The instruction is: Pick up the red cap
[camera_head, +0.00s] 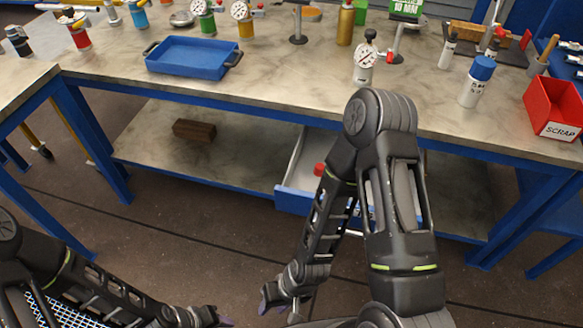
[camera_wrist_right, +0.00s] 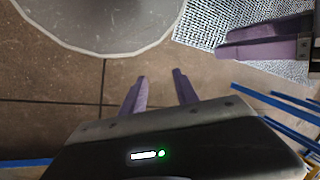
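A small red piece (camera_head: 319,169), which looks like the red cap, shows in the open drawer (camera_head: 292,200) under the bench in the head view. My right forearm hides part of the drawer beside it. My right gripper (camera_head: 268,300) hangs low over the floor, below and in front of the drawer, apart from the red piece. In the right wrist view its two purple fingers (camera_wrist_right: 160,76) are spread with nothing between them. My left gripper (camera_head: 220,317) is at the bottom edge; its purple fingers (camera_wrist_right: 262,42) show in the wrist view, their opening unclear.
The bench top (camera_head: 290,85) carries a blue tray (camera_head: 187,57), several gauged vessels, a white bottle with blue lid (camera_head: 477,82) and a red scrap bin (camera_head: 552,108). A brown block (camera_head: 194,130) lies on the lower shelf. Blue bench legs stand at both sides.

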